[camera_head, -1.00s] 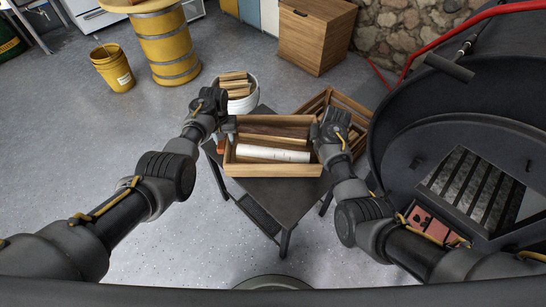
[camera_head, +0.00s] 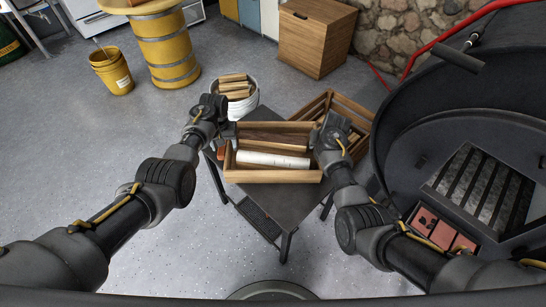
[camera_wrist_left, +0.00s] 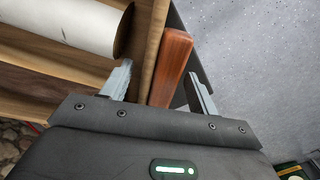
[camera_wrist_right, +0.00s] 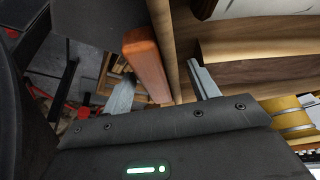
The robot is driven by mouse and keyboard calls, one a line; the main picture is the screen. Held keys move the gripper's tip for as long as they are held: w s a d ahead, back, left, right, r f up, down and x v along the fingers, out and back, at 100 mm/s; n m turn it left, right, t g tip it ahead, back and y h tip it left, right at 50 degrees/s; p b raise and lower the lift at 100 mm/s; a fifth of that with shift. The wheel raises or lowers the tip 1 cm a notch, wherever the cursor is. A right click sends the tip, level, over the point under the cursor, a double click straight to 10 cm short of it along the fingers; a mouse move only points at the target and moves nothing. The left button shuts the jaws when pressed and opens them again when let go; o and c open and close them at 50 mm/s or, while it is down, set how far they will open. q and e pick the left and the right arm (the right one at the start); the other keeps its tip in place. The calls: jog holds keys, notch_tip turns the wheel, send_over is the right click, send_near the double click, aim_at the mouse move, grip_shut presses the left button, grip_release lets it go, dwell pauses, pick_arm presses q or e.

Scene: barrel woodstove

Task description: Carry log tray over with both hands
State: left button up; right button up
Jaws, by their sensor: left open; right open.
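The wooden log tray (camera_head: 272,177) stands on a dark table. It holds split logs and a pale birch-like log (camera_head: 272,160). My left gripper (camera_head: 224,138) is at the tray's left end. In the left wrist view its open fingers (camera_wrist_left: 162,88) stand on either side of a reddish-brown handle (camera_wrist_left: 172,62), with a gap on the right. My right gripper (camera_head: 318,142) is at the right end. In the right wrist view its open fingers (camera_wrist_right: 162,88) straddle a similar handle (camera_wrist_right: 147,62) and the tray's end wall. Neither gripper is shut on its handle.
The dark table (camera_head: 282,203) has bare top in front of the tray. The big black stove (camera_head: 400,150) is close on the right.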

jog(key=v, duration=1)
jog(key=shift+s+r, duration=0.15)
jog(key=shift+r, duration=0.2)
pick_arm(q)
notch_tip(320, 180, up, 12)
pick_arm(e)
jog(key=shift+s+r, duration=0.3)
jog(key=shift+r, duration=0.3)
